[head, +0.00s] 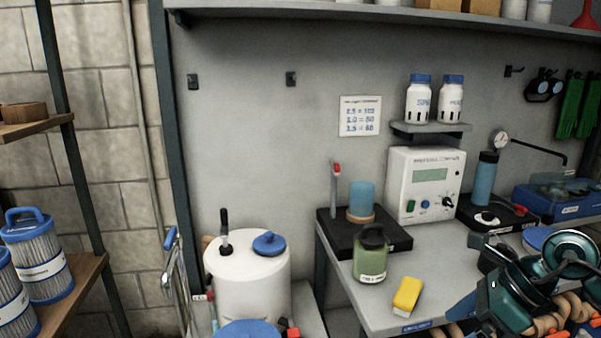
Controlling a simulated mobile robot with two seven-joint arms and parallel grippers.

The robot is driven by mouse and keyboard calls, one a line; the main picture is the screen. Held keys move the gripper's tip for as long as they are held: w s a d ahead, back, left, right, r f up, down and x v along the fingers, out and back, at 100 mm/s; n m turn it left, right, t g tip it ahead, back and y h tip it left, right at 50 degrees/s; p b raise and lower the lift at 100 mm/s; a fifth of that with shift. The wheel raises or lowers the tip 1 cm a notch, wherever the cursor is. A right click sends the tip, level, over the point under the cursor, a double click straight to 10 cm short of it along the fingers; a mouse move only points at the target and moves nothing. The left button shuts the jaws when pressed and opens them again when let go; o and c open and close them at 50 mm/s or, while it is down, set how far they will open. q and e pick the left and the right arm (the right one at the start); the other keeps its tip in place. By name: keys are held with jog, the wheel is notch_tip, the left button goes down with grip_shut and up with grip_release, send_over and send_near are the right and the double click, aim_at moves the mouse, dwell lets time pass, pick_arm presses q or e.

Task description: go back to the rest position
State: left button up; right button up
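My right arm's dark teal wrist and gripper (488,290) show at the lower right, over the front right part of the grey bench (390,310). The fingers are partly cut off and hard to make out, so I cannot tell whether they are open or shut. I see nothing clearly held there. My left gripper is not in view.
A green jar (370,262) and a yellow sponge (408,295) are near the bench's front edge. Behind are a black stirrer base (395,238) and a white meter (425,205). A white tank (248,285) stands left; filter cartridges (38,262) sit on a shelf.

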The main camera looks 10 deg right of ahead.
jog(key=w+a+m+t+y+p, duration=0.15)
jog(key=a+m+t+y, duration=0.35)
jog(key=a+m+y, duration=0.75)
jog(key=s+f+m+t+h+p, duration=0.15)
jog(key=f+m+t+h, duration=0.25)
jog(key=f+m+h, duration=0.55)
jog(key=s+f+m+t+h, duration=0.2)
jog(key=f+m+t+h, duration=0.25)
jog(key=m, duration=1.05)
jog(key=s+a+f+m+g+h, duration=0.1)
jog(key=s+a+f+m+g, duration=0.1)
jog(key=s+f+m+g, duration=0.3)
notch_tip(320, 180, down, 3)
jog(key=shift+s+f+m+h+p, duration=0.15)
jog(key=shift+s+m+h+p, duration=0.2)
jog(key=shift+s, duration=0.7)
